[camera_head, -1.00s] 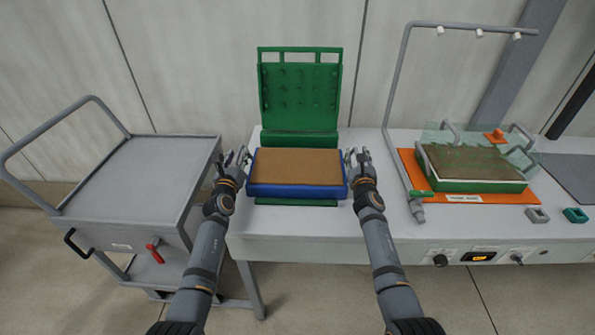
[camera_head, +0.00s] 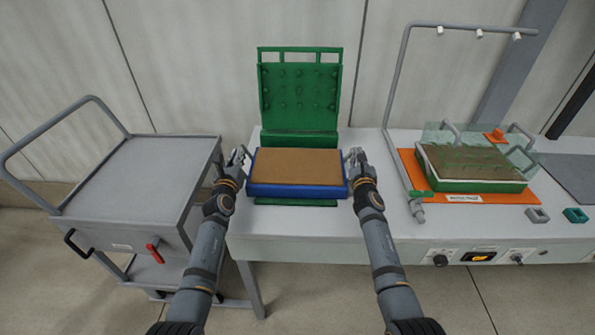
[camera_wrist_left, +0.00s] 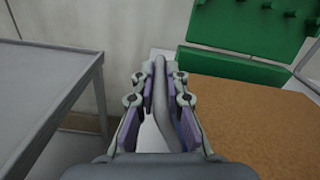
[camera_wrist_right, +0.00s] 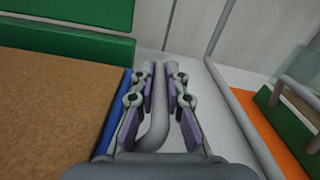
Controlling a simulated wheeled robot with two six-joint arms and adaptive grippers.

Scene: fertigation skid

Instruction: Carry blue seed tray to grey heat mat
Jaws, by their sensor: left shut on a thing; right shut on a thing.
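The blue seed tray (camera_head: 297,190), filled with brown soil, sits level at the green press on the bench. My left gripper (camera_head: 238,157) is at the tray's left end, shut on a grey bar handle (camera_wrist_left: 160,100) that shows between its fingers in the left wrist view. My right gripper (camera_head: 355,157) is at the right end, shut on a matching grey handle (camera_wrist_right: 157,110) in the right wrist view. A flat grey mat (camera_head: 570,174), seemingly the heat mat, lies at the bench's far right, partly cut off by the picture edge.
The green press plate (camera_head: 299,90) stands upright behind the tray. To the right, a grey pipe frame (camera_head: 397,110) rises by an orange mat (camera_head: 412,170) holding a green-and-white tray (camera_head: 480,185) with clear panels. A grey cart (camera_head: 140,175) stands left.

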